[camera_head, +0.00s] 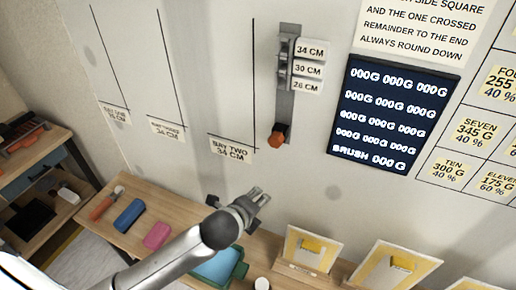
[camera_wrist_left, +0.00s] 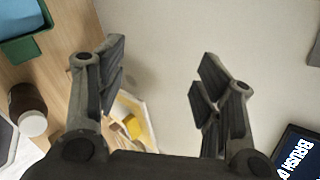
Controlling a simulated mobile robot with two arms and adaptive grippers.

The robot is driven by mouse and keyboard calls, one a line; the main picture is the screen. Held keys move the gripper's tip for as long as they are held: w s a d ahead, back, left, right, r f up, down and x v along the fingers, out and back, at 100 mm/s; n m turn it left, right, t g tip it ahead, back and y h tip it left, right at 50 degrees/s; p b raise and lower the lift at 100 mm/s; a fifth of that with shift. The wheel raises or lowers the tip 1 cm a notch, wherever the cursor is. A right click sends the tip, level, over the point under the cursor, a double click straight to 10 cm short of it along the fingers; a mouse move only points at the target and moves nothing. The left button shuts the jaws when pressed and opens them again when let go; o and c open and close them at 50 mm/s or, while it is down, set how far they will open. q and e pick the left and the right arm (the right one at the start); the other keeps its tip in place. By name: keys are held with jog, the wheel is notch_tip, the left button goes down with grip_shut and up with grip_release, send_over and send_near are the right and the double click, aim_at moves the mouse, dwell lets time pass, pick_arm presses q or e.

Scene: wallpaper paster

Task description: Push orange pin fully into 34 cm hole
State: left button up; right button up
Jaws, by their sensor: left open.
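The orange pin (camera_head: 277,138) is at the bottom end of a grey upright metal strip (camera_head: 286,110) on the wall, below the labels. The 34 CM label (camera_head: 309,48) is the top one on the strip, above the 30 CM (camera_head: 308,69) and 26 CM (camera_head: 305,86) labels. The holes are too small to make out. My left gripper (camera_head: 258,197) is below and slightly left of the pin, apart from it. In the left wrist view my left gripper (camera_wrist_left: 160,75) is open and empty, with bare wall between its fingers. My right gripper is not in view.
Yellow-and-white framed pieces (camera_head: 309,250) stand at the right. A dark board (camera_head: 390,115) hangs right of the strip. The wall around my gripper is clear.

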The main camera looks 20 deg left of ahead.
pick_arm(q)
notch_tip(320, 180, up, 10)
jog(key=w+m+t+p, duration=0.1)
jog(key=m+t, duration=0.1)
jog(key=m, duration=0.4)
jog(key=m+t+p, duration=0.1)
jog(key=m+t, duration=0.1)
jog(key=m, duration=0.6)
send_near(274, 142)
jog(key=shift+h, duration=0.3)
jog(key=p+x, duration=0.1)
jog(key=x, duration=0.7)
jog(key=shift+a+p, duration=0.2)
jog(key=shift+p, duration=0.1)
jog(key=shift+x, duration=0.9)
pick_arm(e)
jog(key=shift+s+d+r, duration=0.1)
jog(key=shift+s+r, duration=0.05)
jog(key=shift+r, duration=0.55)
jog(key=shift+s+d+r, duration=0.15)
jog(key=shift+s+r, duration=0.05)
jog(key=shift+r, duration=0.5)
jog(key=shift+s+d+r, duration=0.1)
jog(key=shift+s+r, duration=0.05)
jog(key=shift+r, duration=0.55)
